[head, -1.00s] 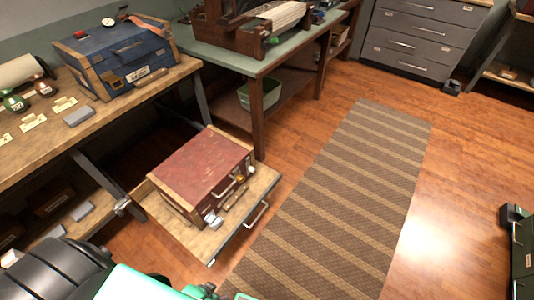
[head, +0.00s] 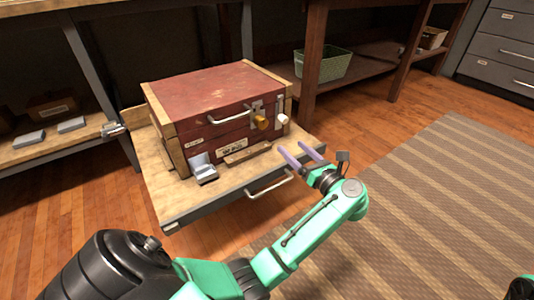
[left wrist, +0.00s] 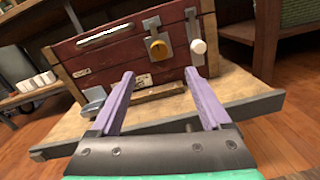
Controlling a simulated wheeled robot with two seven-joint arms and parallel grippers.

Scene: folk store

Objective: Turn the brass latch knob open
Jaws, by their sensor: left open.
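The brass latch knob (head: 260,122) sits on a metal plate on the front of a red wooden chest (head: 215,95), right of the handle. The knob also shows in the left wrist view (left wrist: 158,48), above and between my fingers. A white knob (head: 282,118) is on a second plate just right of it. My left gripper (head: 303,152) is open and empty, in front of the chest and a little right of and below the brass knob, not touching it. Its purple fingers show in the left wrist view (left wrist: 158,98). My right gripper is not in view.
The chest stands on a pulled-out wooden drawer board (head: 170,200) with a metal handle (head: 270,184). A small grey block (head: 203,168) and a wood strip (head: 247,153) sit at the chest's front. A green basket (head: 322,64) is on a shelf behind. The striped rug (head: 430,190) is clear.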

